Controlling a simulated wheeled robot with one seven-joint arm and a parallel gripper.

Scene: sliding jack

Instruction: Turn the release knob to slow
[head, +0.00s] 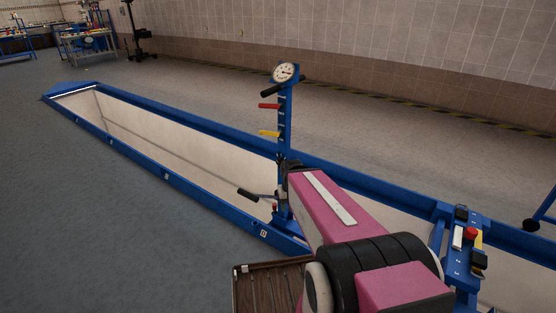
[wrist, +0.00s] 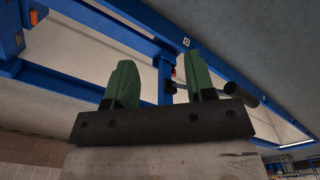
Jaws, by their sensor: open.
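The blue jack column (head: 284,135) stands at the pit, with a dial gauge (head: 285,73) on top and a red lever (head: 269,106) and a yellow lever (head: 269,133) on its side. A small part with red on it (head: 275,208) sits low by the column; it may be the release knob, but its setting is unreadable.
A black-gripped pump handle (head: 248,194) sticks out left of the column base; its grip also shows right of the fingers in the wrist view (wrist: 242,92). The blue pit frame (head: 165,176) surrounds the long pit. A control box with a red button (head: 471,233) stands right.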

